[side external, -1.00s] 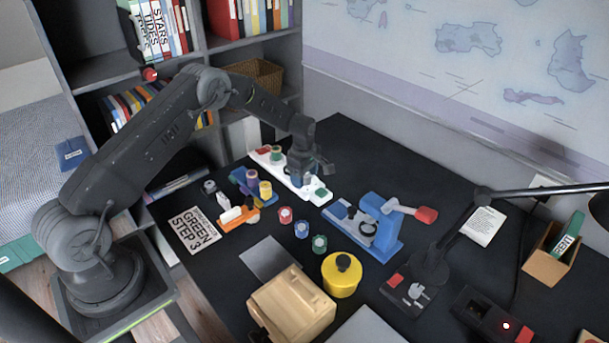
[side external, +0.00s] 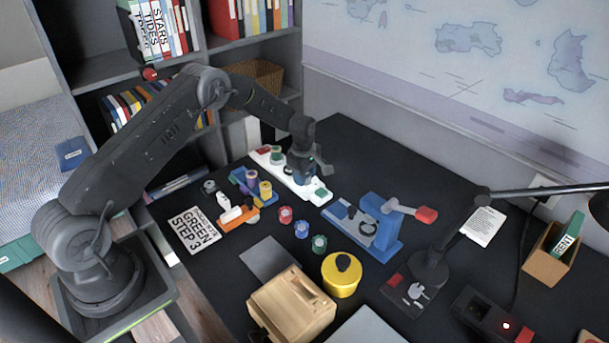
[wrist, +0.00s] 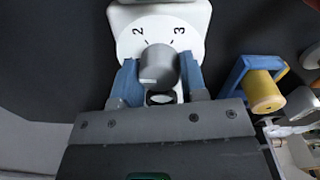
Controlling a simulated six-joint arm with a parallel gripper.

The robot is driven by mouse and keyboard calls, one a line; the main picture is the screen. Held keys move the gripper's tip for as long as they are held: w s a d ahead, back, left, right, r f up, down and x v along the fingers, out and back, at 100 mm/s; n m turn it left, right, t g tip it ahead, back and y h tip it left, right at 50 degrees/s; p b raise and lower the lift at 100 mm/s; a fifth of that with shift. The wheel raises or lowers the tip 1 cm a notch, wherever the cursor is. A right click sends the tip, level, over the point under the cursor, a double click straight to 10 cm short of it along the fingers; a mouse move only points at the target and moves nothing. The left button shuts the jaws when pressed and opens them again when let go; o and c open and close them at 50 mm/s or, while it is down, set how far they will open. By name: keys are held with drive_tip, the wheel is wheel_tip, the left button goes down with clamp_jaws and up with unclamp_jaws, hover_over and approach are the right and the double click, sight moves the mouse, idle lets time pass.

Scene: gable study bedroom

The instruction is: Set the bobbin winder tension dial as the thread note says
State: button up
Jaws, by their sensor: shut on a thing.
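The white bobbin winder (side external: 284,178) stands on the dark desk. In the wrist view its white dial face (wrist: 125,38) shows the numbers 2 and 3 at the far side. My gripper (wrist: 160,66) has its blue fingers on either side of the grey dial knob (wrist: 162,58) and is shut on it. A pale mark lies on the knob's near-left part; the rest of the scale is hidden. In the side view my gripper (side external: 302,177) covers the knob.
A blue rack with spools (side external: 252,184) stands left of the winder. Several small spools (side external: 302,229), a yellow tin (side external: 341,275) and a blue machine with a red handle (side external: 378,225) stand nearer the camera. The desk behind the winder is clear.

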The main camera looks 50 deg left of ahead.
drive_tip(key=m, duration=1.1)
drive_tip(key=shift+w+m, duration=0.1)
drive_tip(key=shift+m, duration=0.3)
drive_tip(key=m, duration=1.1)
drive_tip(key=shift+m, duration=0.5)
drive_tip(key=o, duration=0.9)
drive_tip(key=shift+g, duration=0.3)
drive_tip(key=shift+r, duration=0.1)
